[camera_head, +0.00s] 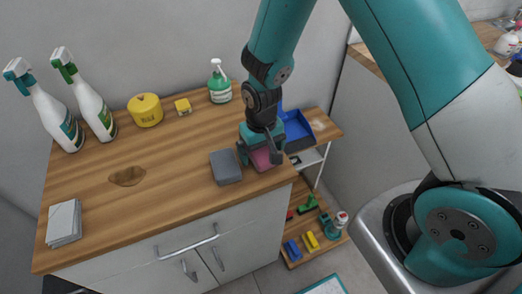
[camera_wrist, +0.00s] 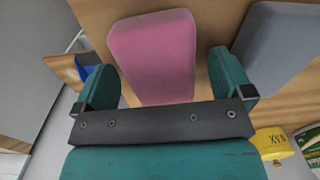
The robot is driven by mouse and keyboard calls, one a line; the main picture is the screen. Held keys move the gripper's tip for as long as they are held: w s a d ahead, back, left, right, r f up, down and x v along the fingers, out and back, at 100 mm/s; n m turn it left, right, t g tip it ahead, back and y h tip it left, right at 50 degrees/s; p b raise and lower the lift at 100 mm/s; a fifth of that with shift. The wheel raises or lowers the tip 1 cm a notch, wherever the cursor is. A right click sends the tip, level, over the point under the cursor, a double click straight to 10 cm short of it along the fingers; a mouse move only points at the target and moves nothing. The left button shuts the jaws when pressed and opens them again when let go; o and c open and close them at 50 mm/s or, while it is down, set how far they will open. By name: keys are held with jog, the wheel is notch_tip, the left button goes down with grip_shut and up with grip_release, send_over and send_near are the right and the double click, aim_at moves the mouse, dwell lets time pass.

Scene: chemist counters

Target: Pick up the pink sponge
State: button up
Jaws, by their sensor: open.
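The pink sponge (camera_head: 262,158) lies on the wooden counter near its right front corner, partly hidden by my gripper in the head view. It shows as a pink block in the wrist view (camera_wrist: 153,55). My gripper (camera_head: 260,152) is directly over the sponge, pointing down. In the wrist view my open gripper (camera_wrist: 168,82) has one teal finger on each side of the sponge, with a gap on the right side and a narrower one on the left. Whether the fingers touch it I cannot tell.
A grey sponge (camera_head: 226,167) lies close to the left of the pink one. Spray bottles (camera_head: 97,109), a yellow tin (camera_head: 145,110), a green-white pump bottle (camera_head: 219,82) and white cloths (camera_head: 65,223) stand around the counter (camera_head: 170,190). A blue tray (camera_head: 296,131) is to the right.

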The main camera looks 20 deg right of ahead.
jog(key=shift+f, duration=0.2)
jog(key=c, duration=1)
jog(key=shift+r, duration=0.1)
